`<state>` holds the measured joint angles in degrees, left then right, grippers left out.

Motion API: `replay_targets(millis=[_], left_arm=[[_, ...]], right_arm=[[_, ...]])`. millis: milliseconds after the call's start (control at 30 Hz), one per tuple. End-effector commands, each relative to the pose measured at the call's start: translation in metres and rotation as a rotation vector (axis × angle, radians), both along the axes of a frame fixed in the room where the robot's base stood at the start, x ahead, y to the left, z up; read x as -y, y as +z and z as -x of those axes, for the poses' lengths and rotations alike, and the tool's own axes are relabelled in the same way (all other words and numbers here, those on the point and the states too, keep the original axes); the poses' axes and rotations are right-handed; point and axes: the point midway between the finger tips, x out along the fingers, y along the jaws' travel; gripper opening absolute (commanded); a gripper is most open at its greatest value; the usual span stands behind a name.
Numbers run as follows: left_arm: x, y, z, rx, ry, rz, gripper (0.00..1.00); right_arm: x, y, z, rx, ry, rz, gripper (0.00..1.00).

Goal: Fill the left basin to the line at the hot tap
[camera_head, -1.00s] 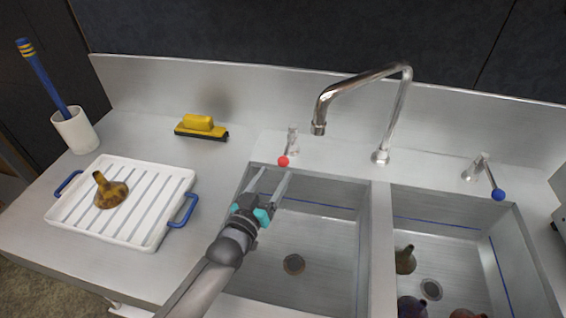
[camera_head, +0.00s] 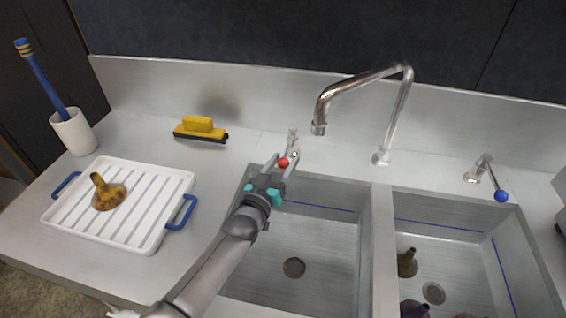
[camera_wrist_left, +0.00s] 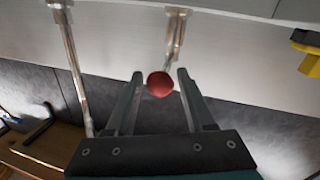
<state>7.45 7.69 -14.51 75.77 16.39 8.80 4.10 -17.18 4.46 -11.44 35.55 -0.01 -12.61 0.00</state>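The hot tap's red knob (camera_head: 283,162) stands on its lever behind the left basin (camera_head: 310,250). My left gripper (camera_head: 284,160) is at the knob, its fingers open on either side of it. In the left wrist view the knob (camera_wrist_left: 160,84) sits between the two fingertips with a gap on each side. The left basin shows a dark drain (camera_head: 294,268) and a blue line (camera_head: 320,207) on its walls; I see no water in it. The chrome spout (camera_head: 318,128) hangs over the back of the left basin. My right gripper is not in view.
The right basin (camera_head: 440,240) holds brown and dark funnel-like pieces, with a blue-knobbed tap (camera_head: 501,196) behind it. On the left counter are a white rack (camera_head: 150,240) with a brown piece, a yellow brush (camera_head: 200,128) and a white cup (camera_head: 75,132).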

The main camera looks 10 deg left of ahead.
Motion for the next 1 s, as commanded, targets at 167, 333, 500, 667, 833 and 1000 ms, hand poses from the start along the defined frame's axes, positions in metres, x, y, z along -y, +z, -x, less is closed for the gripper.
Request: replay_targets(millis=[167,333,500,667,833,1000], left_arm=[[0.0000,-0.0001,0.0002,0.000,0.000,0.000,0.33],[0.0000,-0.0001,0.0003,0.000,0.000,0.000,0.13],[-0.0001,-0.0002,0.0003,0.000,0.000,0.000,0.00],[-0.0001,-0.0002,0.0003,0.000,0.000,0.000,0.00],[-0.0001,-0.0002,0.0004,0.000,0.000,0.000,0.00],[-0.0002,-0.0003,0.0004,0.000,0.000,0.000,0.00]], right_arm=[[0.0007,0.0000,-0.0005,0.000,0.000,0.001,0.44],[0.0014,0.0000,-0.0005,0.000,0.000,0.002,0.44],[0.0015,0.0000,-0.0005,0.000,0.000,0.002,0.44],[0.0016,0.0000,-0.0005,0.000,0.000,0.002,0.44],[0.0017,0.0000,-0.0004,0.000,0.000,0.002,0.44],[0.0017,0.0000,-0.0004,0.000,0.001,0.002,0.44]])
